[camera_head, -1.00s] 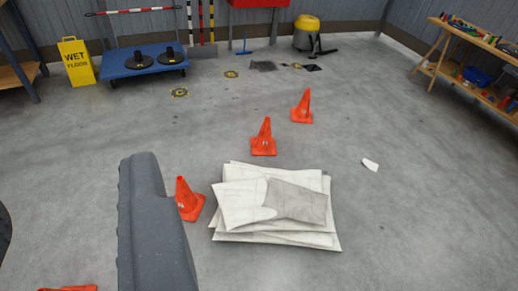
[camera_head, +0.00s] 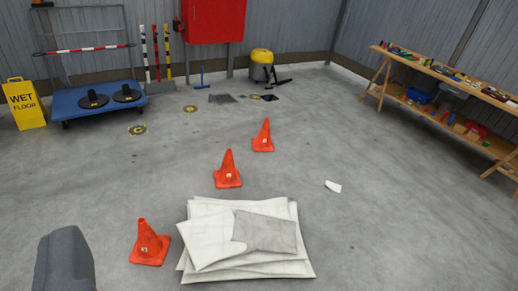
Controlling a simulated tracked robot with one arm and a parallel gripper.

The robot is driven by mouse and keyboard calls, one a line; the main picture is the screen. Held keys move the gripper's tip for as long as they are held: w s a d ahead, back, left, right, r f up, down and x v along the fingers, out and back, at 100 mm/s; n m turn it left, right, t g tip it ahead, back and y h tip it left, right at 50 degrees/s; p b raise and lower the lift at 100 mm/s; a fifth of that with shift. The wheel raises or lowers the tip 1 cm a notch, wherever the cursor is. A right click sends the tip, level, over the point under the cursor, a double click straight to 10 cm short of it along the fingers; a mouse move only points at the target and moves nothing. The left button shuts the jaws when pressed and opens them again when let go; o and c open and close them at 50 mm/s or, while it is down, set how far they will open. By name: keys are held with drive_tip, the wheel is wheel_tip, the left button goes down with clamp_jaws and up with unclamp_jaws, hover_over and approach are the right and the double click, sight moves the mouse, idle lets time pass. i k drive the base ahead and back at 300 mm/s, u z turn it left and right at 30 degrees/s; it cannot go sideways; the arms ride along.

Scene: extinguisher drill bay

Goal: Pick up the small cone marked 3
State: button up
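Three small orange cones stand upright on the grey floor, apart from one another. The near cone (camera_head: 146,244) is at the lower left, just left of a stack of pale sheets. The middle cone (camera_head: 228,170) is behind the stack, and the far cone (camera_head: 263,136) is further back to the right. Each has a small white label, too small for me to read surely, so I cannot tell which is marked 3. A grey part, apparently of my own arm, shows at the bottom left. My gripper's fingertips do not show.
The stack of pale sheets (camera_head: 300,267) lies at the bottom centre. A white scrap (camera_head: 333,186) lies to its right. A blue trolley (camera_head: 80,113) and a yellow wet-floor sign (camera_head: 22,104) stand back left. A workbench (camera_head: 447,80) stands at the right. Open floor surrounds the cones.

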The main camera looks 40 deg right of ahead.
sight(263, 144)
drive_tip(key=z, duration=2)
drive_tip(key=i, duration=5.55)
drive_tip(key=z, duration=0.05)
